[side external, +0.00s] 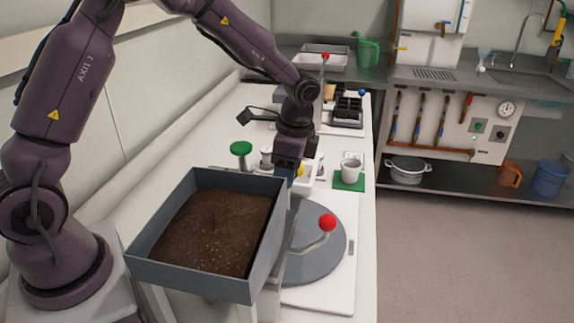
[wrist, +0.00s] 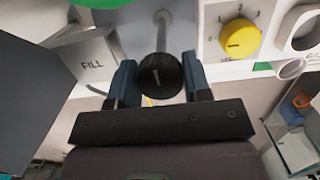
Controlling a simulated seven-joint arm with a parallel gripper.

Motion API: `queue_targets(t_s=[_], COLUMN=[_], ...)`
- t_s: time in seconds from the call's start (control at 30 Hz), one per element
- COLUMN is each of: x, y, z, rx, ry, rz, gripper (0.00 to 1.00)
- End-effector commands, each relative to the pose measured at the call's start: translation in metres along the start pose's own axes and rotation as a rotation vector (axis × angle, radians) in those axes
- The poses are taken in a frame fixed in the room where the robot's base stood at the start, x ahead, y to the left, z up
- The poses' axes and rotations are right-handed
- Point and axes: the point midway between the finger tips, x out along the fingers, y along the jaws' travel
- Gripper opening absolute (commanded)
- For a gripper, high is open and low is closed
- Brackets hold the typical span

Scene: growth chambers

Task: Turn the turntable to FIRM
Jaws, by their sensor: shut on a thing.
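The turntable (side external: 318,250) is a flat grey disc on a white base plate at the front of the bench in the side external view. A crank arm with a red ball (side external: 327,222) stands on it, pointing right. No FIRM label is readable. My gripper (side external: 291,176) is behind the turntable, low over the bench, its tips partly hidden by the soil box. A grey rod runs from the knob.
A grey box of soil (side external: 140,257) stands left of the turntable. A green knob (side external: 241,149), a white cup (side external: 351,172) on a green mat and a yellow dial (wrist: 240,38) are near my gripper. A block marked FILL (wrist: 90,60) is left in the wrist view.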

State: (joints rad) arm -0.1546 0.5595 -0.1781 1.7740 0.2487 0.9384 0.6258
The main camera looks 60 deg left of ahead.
Motion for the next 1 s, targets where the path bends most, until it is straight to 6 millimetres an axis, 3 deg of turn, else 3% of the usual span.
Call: queue_targets(t_s=[0.13, 0.17, 0.23, 0.57, 1.0], x=[-0.001, -0.001, -0.001, -0.004, -0.047], y=[-0.002, -0.002, -0.002, -0.001, -0.001], z=[0.001, 0.001, 0.001, 0.001, 0.007], rx=[-0.003, -0.003, -0.004, -0.005, -0.006], ry=[0.000, 0.000, 0.000, 0.001, 0.003], rz=[-0.002, -0.002, -0.002, -0.002, -0.002], gripper=[0.31, 0.49, 0.62, 0.62, 0.62])
